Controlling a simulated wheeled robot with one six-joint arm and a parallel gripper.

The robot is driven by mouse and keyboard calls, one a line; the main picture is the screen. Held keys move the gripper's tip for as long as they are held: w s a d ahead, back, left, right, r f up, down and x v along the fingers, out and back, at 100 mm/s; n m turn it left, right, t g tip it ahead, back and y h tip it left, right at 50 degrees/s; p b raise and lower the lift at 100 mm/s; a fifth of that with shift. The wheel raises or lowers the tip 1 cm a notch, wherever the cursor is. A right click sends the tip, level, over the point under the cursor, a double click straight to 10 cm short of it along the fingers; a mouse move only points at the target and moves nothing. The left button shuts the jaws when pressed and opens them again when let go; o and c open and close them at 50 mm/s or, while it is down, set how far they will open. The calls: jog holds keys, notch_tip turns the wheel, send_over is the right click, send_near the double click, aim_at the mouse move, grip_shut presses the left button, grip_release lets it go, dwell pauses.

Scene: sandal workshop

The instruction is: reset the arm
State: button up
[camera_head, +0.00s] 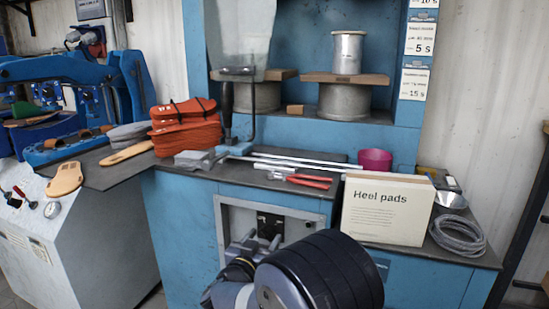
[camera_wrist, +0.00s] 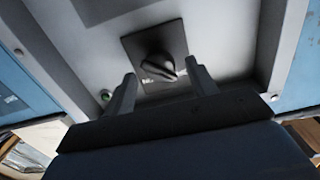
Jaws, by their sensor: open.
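My gripper (camera_wrist: 158,85) is open in the wrist view, its two fingers apart. Nothing shows between the fingers. Behind them is a grey panel with a dark plate (camera_wrist: 155,50) that carries a black rotary knob (camera_wrist: 158,66). I cannot tell whether the fingers touch the panel. In the head view, my gripper (camera_head: 262,245) is low in the picture, in front of the grey panel (camera_head: 232,215) on the blue cabinet. My dark arm covers the panel's lower right part.
A blue machine (camera_head: 65,100) stands left. Floor shows little.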

jog(key=shift+s+a+r, duration=0.1)
jog(key=shift+s+a, duration=0.15)
jog(key=shift+s, duration=0.35)
jog(key=shift+r, duration=0.1)
